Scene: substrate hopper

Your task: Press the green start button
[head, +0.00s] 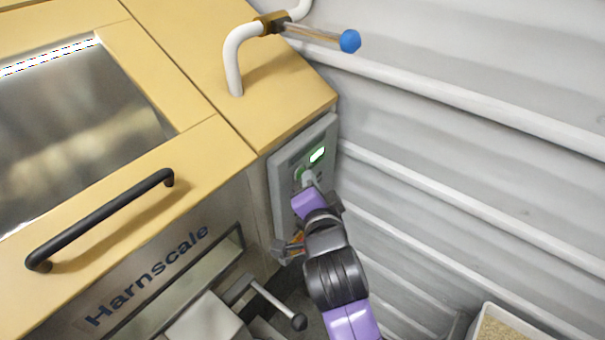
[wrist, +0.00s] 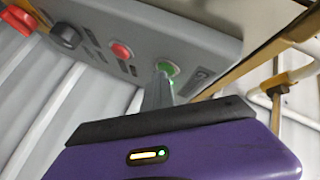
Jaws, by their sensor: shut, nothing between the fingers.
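The green start button (wrist: 172,67) sits on the grey control panel (wrist: 205,45) and is lit green around its rim. In the head view its green glow (head: 298,172) shows beside my fingertips, mostly hidden by them. My gripper (wrist: 161,72) is shut and empty. Its fingertips point at the panel and overlap the left edge of the green button in the wrist view. In the head view my gripper (head: 308,178) reaches the panel face just below a bright small display (head: 317,155). I cannot tell whether the tips touch the button.
A red button (wrist: 122,50), a black knob (wrist: 66,36) and a red part (wrist: 17,20) lie along the same panel. A white pipe with a blue-knobbed valve lever (head: 350,41) rises above the yellow machine top. A corrugated wall (head: 450,120) stands close at right.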

